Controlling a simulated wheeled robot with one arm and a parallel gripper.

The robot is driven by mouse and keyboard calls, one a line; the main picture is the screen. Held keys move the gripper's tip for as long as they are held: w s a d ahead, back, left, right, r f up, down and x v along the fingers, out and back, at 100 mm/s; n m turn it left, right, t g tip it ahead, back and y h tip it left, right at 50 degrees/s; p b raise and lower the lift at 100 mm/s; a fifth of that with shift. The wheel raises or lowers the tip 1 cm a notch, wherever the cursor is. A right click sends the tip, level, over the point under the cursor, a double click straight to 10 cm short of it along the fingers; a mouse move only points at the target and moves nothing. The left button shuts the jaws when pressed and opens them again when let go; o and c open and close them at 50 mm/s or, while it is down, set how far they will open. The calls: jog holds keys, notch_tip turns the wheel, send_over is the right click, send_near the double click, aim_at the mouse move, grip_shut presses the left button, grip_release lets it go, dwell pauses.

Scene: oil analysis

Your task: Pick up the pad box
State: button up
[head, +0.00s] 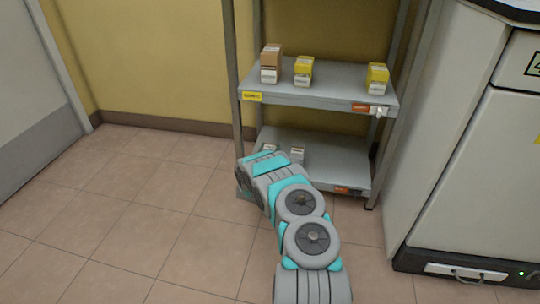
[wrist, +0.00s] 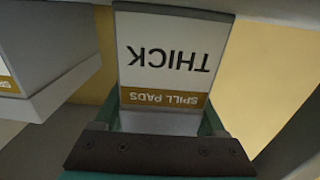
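A pad box (wrist: 165,55) fills the middle of the wrist view, its white label reading "THICK" and "SPILL PADS" upside down. My gripper (wrist: 159,112) has a teal finger on either side of this box, close to its side faces. I cannot tell whether the fingers press on it. In the head view my arm reaches to the left end of the lower shelf (head: 335,165), and the arm hides the fingers. Two pale boxes show there: one (head: 298,154) right of the arm, and another (head: 268,147) just behind it, partly hidden.
Another grey box (wrist: 45,50) stands close on the left in the wrist view. A white cabinet (head: 455,150) stands right; the floor at left is clear.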

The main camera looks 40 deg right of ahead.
jog(key=c, duration=1)
notch_tip(320, 180, up, 10)
jog(key=shift+r+p, duration=0.1)
jog(key=shift+p, duration=0.6)
